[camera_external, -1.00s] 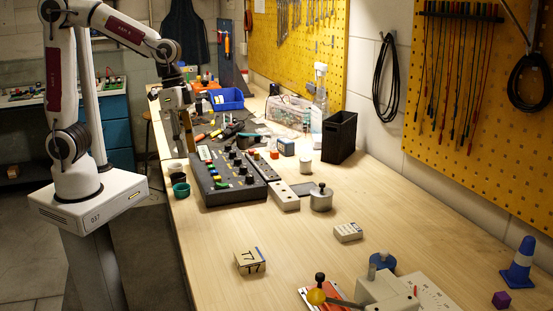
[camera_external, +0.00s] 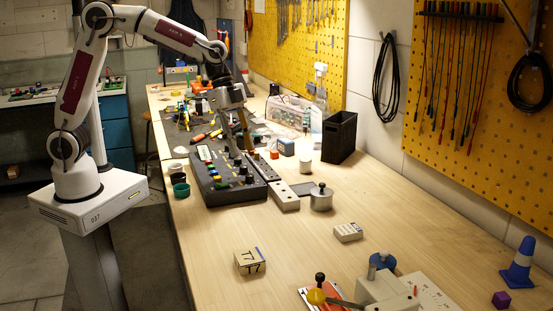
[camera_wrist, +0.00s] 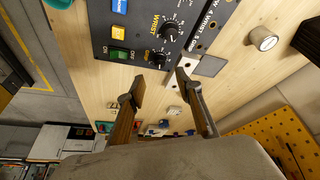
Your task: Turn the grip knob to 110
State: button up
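The dark control panel (camera_external: 218,197) lies on the bench with knobs and coloured buttons. In the wrist view it fills the upper part of the picture (camera_wrist: 140,35). The grip knob (camera_wrist: 158,58) is the small black knob nearest my fingers, beside a partly readable yellow label. The knob marked WRIST (camera_wrist: 170,31) is just above it. My gripper (camera_wrist: 161,82) is open and empty, its two fingers apart, with the tips just below the grip knob in the picture. The knob's setting is too small to read.
Green (camera_wrist: 118,55) and yellow (camera_wrist: 118,33) buttons sit left of the knobs. A black bin (camera_external: 339,137) stands behind.

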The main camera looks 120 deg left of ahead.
aim_at(250, 175)
jog(key=shift+f, duration=0.1)
dwell(0.5)
jog(key=shift+x, duration=3.85)
grip_shut()
